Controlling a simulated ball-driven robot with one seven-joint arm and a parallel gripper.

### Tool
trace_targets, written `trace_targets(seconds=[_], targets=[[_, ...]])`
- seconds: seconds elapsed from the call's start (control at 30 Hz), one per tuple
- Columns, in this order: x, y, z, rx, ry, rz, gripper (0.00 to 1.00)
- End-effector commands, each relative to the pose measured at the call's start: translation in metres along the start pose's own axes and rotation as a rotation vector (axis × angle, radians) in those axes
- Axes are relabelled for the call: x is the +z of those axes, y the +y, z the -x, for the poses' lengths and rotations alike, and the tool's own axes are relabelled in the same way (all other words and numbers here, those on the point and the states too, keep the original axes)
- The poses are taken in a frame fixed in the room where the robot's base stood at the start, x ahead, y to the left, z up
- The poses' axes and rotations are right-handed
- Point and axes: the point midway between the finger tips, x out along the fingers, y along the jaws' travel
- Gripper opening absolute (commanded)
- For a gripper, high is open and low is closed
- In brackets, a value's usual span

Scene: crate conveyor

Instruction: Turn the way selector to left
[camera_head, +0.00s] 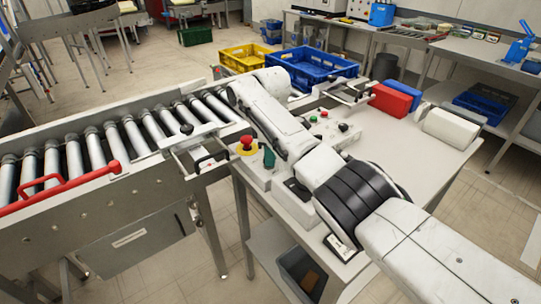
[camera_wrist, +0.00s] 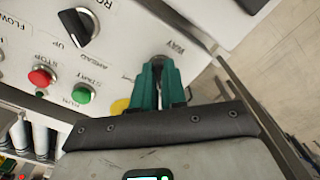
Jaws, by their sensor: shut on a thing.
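My gripper (camera_wrist: 160,76), with green fingers, is shut on the way selector (camera_wrist: 158,60) beside the "WAY" label on the pale control panel (camera_wrist: 125,35). Only a dark top part of the selector shows between the fingertips, so the direction it points cannot be told. In the head view the green fingers (camera_head: 268,157) show beside my white arm, low over the control box, next to the red emergency stop (camera_head: 247,143). The selector itself is hidden there.
A black selector knob (camera_wrist: 78,27), a red stop button (camera_wrist: 40,77) and a green start button (camera_wrist: 82,93) sit nearby on the panel. A roller conveyor (camera_head: 105,145) lies left. Blue (camera_head: 318,68) and yellow (camera_head: 243,56) crates stand behind.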

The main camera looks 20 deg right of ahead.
Motion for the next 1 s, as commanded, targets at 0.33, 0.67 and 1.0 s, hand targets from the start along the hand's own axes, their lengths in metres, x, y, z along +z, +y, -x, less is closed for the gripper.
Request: trace_targets(seconds=[0.33,0.67,1.0], targets=[[-0.0005,0.0005,0.0005,0.001,0.003,0.024,0.00],[-0.0005,0.0004,0.0006,0.001,0.002,0.022,0.24],[-0.0002,0.0003,0.0003,0.001,0.001,0.022,0.37]])
